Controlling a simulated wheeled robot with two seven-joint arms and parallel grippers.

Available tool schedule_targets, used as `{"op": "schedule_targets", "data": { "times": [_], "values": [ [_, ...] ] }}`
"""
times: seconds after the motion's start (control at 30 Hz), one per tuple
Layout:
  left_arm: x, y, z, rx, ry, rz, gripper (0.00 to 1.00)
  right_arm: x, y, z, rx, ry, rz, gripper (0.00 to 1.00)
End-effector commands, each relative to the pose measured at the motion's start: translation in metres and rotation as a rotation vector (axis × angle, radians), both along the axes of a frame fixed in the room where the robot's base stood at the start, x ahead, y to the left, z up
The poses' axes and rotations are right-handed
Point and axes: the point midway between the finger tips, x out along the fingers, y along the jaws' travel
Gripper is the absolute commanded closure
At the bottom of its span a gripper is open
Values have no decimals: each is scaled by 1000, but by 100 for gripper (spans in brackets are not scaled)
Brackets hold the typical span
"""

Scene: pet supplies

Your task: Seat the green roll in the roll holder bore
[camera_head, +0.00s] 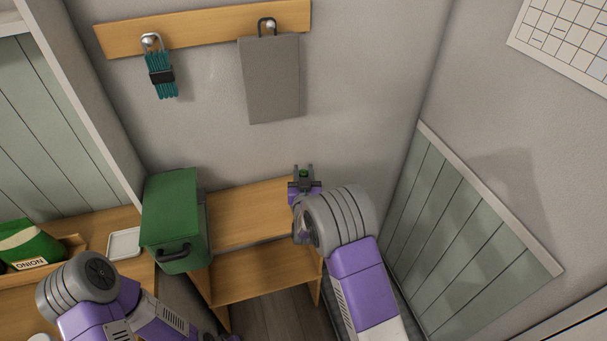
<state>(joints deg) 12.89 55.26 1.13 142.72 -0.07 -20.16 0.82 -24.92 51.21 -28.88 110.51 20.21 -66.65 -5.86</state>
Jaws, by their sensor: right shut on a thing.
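My right gripper (304,171) is above the right end of the wooden shelf unit, close to the back wall. It is shut on a small green thing, which looks like the green roll (304,174). Only a little of the roll shows between the fingers. I cannot make out the roll holder or its bore; my right arm covers the area just in front of the gripper.
A green box (172,208) with a dark handle stands at the left of the wooden shelf (245,218). A white tray (124,243) and a green onion bag (28,245) are farther left. A grey board (270,80) and teal bundle (161,76) hang from a wall rail (205,27).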

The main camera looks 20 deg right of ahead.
Motion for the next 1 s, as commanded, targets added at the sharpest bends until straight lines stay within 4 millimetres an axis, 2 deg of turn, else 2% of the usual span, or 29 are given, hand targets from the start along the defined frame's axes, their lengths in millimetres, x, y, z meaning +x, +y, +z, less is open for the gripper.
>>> {"op": "schedule_targets", "data": {
  "times": [0.03,0.5,1.0],
  "values": [
    [0,0,-7,0,0,0,100,0,0,-8,-1,1,0,95],
    [0,0,-51,0,0,0,100,0,0,-52,0,0,0,95],
    [0,0,-55,0,0,0,100,0,0,-56,0,0,0,95]
  ]
}}
